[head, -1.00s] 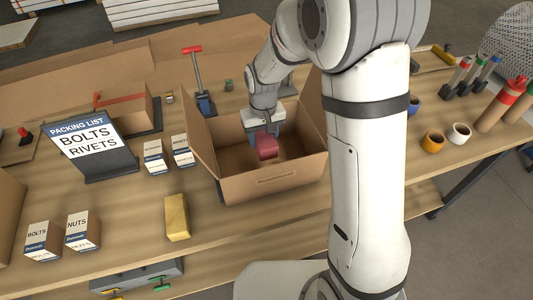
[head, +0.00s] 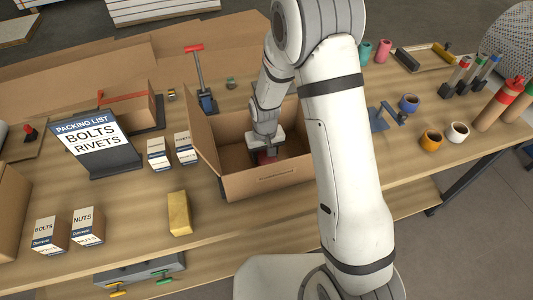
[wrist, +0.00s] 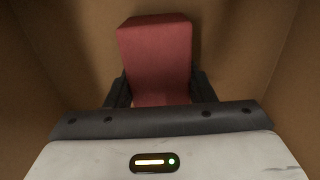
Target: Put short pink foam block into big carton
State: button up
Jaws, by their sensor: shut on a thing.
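The short pink foam block (wrist: 157,60) is between the two dark fingers of my gripper (wrist: 158,90) in the wrist view. It looks dull red there, with brown carton walls around it. In the head view my gripper (head: 266,154) reaches down inside the open big carton (head: 272,182), and a bit of the block (head: 264,158) shows below it. My gripper is shut on the block. I cannot tell whether the block touches the carton floor. My arm hides the carton's right end.
A packing list sign (head: 92,145) and small labelled boxes (head: 158,153) stand left of the carton. An orange mug (head: 430,141), a white mug (head: 457,132) and a blue mug (head: 409,103) stand at the right.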

aim_at(265, 152)
jog(key=shift+f, duration=0.25)
jog(key=o, duration=0.9)
jog(key=shift+r, duration=0.1)
jog(key=shift+o, duration=0.2)
notch_tip(265, 152, up, 12)
jog(key=r+b, duration=0.1)
jog(key=b, duration=0.1)
jog(key=s+d+r+m+t, duration=0.1)
jog(key=s+d+r, duration=0.6)
jog(key=s, duration=0.3)
jog(key=s+d+r+m+t, duration=0.2)
jog(key=s+d+r, duration=0.5)
jog(key=s, duration=0.3)
jog(key=shift+d, duration=0.2)
jog(key=shift+w+f, duration=0.1)
